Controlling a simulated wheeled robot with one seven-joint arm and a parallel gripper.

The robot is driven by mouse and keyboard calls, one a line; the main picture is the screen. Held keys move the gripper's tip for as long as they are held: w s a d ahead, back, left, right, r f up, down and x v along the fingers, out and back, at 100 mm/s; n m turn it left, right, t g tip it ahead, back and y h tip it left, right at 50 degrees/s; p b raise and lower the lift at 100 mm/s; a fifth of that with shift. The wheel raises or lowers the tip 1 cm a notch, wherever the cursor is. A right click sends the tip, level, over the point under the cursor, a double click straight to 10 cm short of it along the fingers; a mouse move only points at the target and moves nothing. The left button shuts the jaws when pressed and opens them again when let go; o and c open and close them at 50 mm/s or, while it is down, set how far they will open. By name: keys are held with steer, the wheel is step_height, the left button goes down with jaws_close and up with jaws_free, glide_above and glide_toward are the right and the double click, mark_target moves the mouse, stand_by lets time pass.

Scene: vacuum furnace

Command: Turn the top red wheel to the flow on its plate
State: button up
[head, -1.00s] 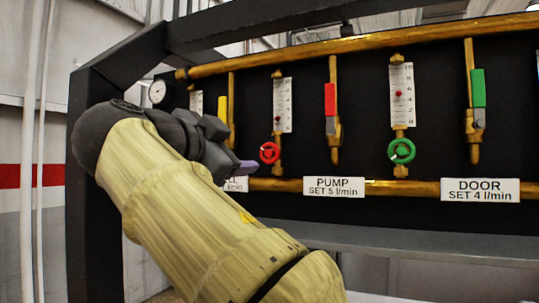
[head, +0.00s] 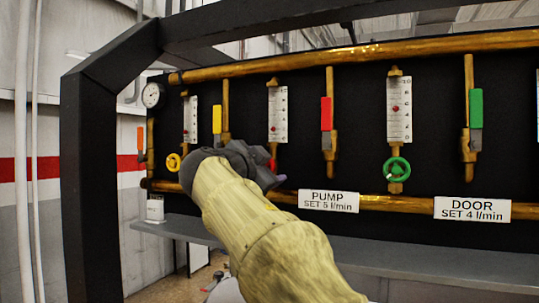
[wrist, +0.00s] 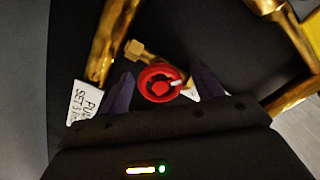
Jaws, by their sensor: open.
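The red wheel (head: 272,164) sits at the foot of a white flow scale (head: 278,113), mostly hidden behind my gripper in the head view. A red float shows low on that scale. The PUMP plate (head: 328,200) reads SET 5 l/min and is on the lower pipe, right of the wheel. My gripper (head: 277,180) is at the wheel. In the wrist view the red wheel (wrist: 159,83) lies between the two dark purple fingers of my open gripper (wrist: 163,72). I cannot tell whether they touch it. A partly cut-off plate (wrist: 84,103) shows at left there.
A yellow wheel (head: 174,162) is to the left. Coloured lever handles stand between them, red (head: 326,113) nearest. A dark frame post (head: 88,190) stands at far left.

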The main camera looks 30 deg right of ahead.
steer(key=shift+w+d+r, duration=0.2)
steer(key=shift+w+d, duration=0.25)
steer(key=shift+d, duration=0.15)
steer(key=shift+w+d+f+p, duration=0.2)
steer(key=shift+w+d+p, duration=0.05)
steer(key=shift+w+p, duration=0.15)
steer(key=shift+s, duration=0.3)
steer(key=shift+c, duration=0.5)
steer(key=shift+w, duration=0.1)
steer(key=c, duration=0.9)
